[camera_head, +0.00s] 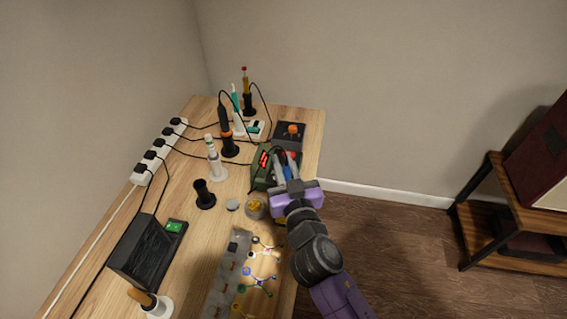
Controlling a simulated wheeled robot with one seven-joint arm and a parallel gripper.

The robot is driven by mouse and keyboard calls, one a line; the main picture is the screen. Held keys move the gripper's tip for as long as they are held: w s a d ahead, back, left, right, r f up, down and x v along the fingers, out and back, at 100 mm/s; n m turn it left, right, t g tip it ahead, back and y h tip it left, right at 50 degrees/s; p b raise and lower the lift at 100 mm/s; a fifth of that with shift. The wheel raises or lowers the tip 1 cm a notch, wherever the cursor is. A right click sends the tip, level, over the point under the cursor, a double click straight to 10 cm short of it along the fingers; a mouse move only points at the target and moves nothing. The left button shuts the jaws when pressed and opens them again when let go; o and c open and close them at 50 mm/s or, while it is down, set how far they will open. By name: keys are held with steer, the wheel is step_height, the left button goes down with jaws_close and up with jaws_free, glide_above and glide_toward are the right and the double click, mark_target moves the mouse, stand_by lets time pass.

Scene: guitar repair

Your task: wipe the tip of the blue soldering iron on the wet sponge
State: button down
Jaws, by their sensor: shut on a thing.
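My gripper (287,168) is over the right side of the bench, at the display unit with red digits. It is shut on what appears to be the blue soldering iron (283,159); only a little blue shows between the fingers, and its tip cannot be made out. I cannot tell for sure which thing is the wet sponge. A round cup with yellow stuff (256,206) stands just left of my wrist. A teal pad lies in a white tray (262,125) farther back.
An empty-looking black stand (205,196) is left of the cup. Cables run to a power strip (160,150). A lit parts tray (226,275) is in front.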

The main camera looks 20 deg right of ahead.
steer(key=shift+f+b, duration=0.55)
steer(key=shift+b, duration=0.15)
stand_by(0.5)
steer(key=shift+s+a, duration=0.1)
steer(key=shift+s, duration=0.05)
steer(key=shift+s+a+b, duration=0.15)
steer(key=shift+s+b, duration=0.05)
steer(key=shift+b, duration=0.2)
steer(key=shift+s+a+b, duration=0.2)
steer(key=shift+s+b, duration=0.05)
steer(key=shift+b, duration=0.05)
steer(key=shift+w+d, duration=0.1)
